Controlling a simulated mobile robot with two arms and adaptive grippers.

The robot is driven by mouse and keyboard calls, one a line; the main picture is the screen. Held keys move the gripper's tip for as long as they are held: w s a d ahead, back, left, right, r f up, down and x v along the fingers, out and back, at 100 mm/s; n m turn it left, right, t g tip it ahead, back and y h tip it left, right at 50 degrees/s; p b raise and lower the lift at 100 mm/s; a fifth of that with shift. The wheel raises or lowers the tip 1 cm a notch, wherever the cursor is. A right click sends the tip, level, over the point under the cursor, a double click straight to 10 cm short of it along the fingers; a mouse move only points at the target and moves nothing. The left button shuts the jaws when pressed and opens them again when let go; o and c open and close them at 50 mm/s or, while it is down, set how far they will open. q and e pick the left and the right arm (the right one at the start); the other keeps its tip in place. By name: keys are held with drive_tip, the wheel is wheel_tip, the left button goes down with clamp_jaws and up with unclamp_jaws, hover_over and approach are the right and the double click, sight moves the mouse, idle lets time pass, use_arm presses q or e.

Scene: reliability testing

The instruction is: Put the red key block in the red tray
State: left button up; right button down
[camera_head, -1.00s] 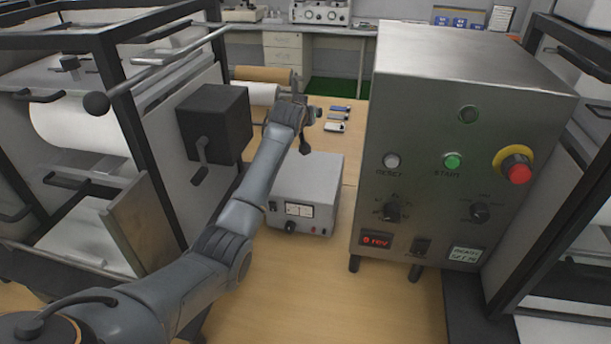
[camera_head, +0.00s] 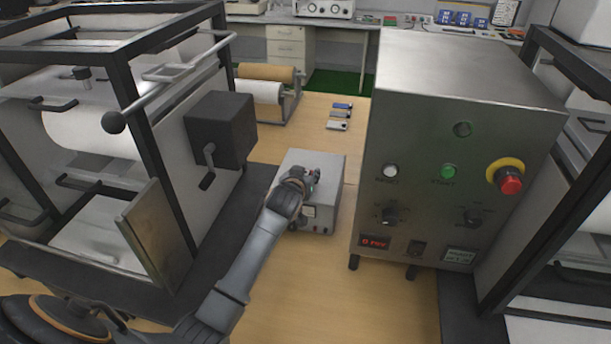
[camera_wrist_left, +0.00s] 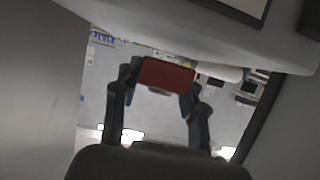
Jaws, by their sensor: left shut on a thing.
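My left gripper (camera_head: 314,174) is in front of the small grey instrument box, with its fingers pointing away from me. In the left wrist view the fingers (camera_wrist_left: 161,90) are shut on a red block (camera_wrist_left: 167,74), one finger at each side of it. In the head view the block is mostly hidden by the gripper. I cannot make out a red tray for certain; small red and green items (camera_head: 390,20) stand on the far bench. My right gripper is not in view.
A large steel control box (camera_head: 460,120) stands to the right of the arm. The grey instrument box (camera_head: 325,162) is right behind the gripper. Small blocks (camera_head: 339,116) lie on the wooden table (camera_head: 320,285) beyond. A black-framed roller machine (camera_head: 150,130) is at left.

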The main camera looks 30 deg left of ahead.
use_arm(q)
drive_tip(key=shift+f, duration=0.9)
drive_tip(key=shift+f, duration=0.15)
drive_tip(key=o, duration=1.2)
